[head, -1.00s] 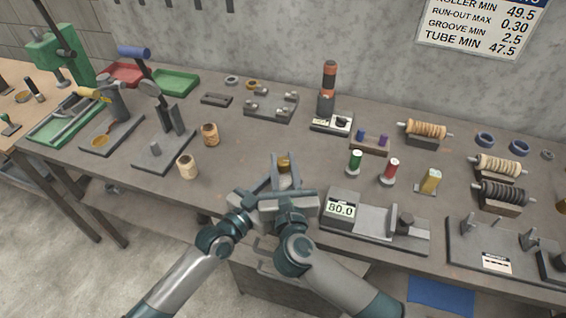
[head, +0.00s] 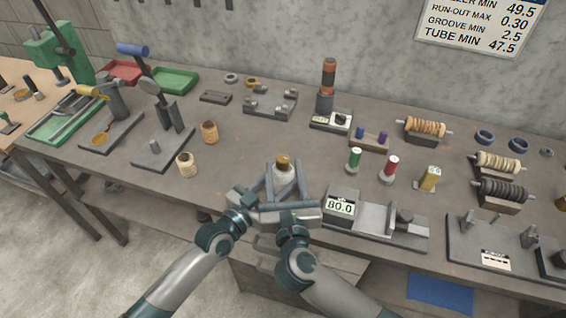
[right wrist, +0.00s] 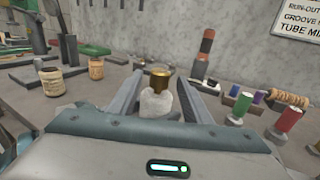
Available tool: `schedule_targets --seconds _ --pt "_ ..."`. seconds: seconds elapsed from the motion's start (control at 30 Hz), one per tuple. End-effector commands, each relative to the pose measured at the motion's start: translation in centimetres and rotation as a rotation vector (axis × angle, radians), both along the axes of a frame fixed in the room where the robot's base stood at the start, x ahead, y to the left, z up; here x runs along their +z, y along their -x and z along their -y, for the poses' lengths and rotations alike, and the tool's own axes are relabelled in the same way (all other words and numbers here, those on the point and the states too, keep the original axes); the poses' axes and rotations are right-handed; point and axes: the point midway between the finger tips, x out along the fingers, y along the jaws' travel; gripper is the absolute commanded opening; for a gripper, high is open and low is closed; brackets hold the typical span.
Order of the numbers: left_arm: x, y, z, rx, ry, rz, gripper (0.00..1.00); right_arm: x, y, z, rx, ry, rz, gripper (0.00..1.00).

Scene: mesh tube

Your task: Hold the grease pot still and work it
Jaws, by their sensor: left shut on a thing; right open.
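My right gripper (right wrist: 162,86) is open, with one finger on each side of the pot and gaps visible. My left gripper (head: 256,196) is shut on the pot low down. Its fingertips and the pot's base are mostly hidden behind the gripper bodies.
A gauge reading 80.0 (head: 341,207) stands close on the right. Green (head: 354,158) and red (head: 390,167) spools stand beyond it. Two tan pots (head: 187,164) and (head: 209,132) stand to the left.

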Motion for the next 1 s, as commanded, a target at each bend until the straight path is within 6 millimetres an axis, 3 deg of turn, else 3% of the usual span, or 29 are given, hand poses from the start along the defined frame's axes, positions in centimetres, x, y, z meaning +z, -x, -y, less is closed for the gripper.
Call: schedule_targets --seconds 0.3,0.5,1.0 --pt "0.0 0.0 0.0 0.000 -0.001 -0.001 0.13 -0.1 5.5 0.5 0.001 -0.002 -0.003 0.44" --pt "0.0 0.0 0.0 0.000 -0.001 -0.001 0.13 0.0 7.8 0.7 0.001 -0.001 0.000 0.44" --pt "0.0 0.0 0.0 0.000 0.000 0.000 0.13 0.0 8.5 0.8 0.001 0.000 0.001 0.44"
